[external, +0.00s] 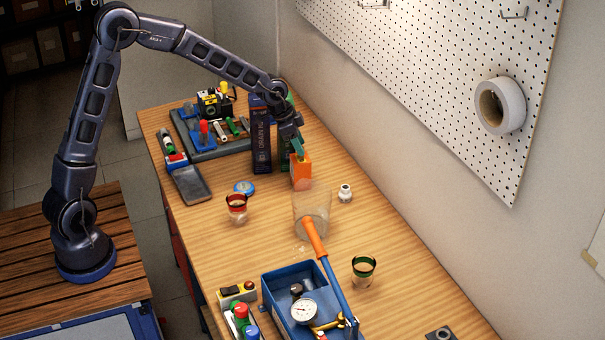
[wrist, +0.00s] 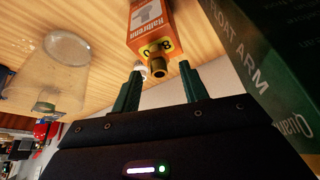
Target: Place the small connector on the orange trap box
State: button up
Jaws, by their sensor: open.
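The orange trap box (external: 301,173) stands upright on the table. In the wrist view it shows its orange front (wrist: 150,20) and its top end. A small brass-coloured connector (wrist: 157,68) sits on that top end, pointing toward my gripper. My gripper (wrist: 161,66) is open, with one green fingertip on either side of the connector and visible gaps. In the external view my gripper (external: 298,146) is just above the box and largely hides the connector. A small silvery-white fitting (external: 345,193) stands on the table to the right of the box.
A dark blue box (external: 261,140) and a green box (wrist: 245,55) stand close beside the orange box. A clear container (external: 312,212), two glasses (external: 236,208) (external: 363,270) and a blue tray (external: 273,300) with tools stand nearer. A pegboard wall (external: 420,80) runs along the right.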

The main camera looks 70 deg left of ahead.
jog(key=s+d+r+y, duration=0.1)
jog(key=s+d+r, duration=0.1)
jog(key=s+r, duration=1.15)
jog(key=s+r+n, duration=0.2)
jog(key=s, duration=1.5)
jog(key=s+d+r+n, duration=0.1)
jog(key=s+n, duration=0.1)
jog(key=s, duration=1.6)
jog(key=shift+s+d+r+n+y, duration=0.2)
jog(key=shift+r+n+y, duration=0.1)
jog(key=shift+r+y, duration=0.1)
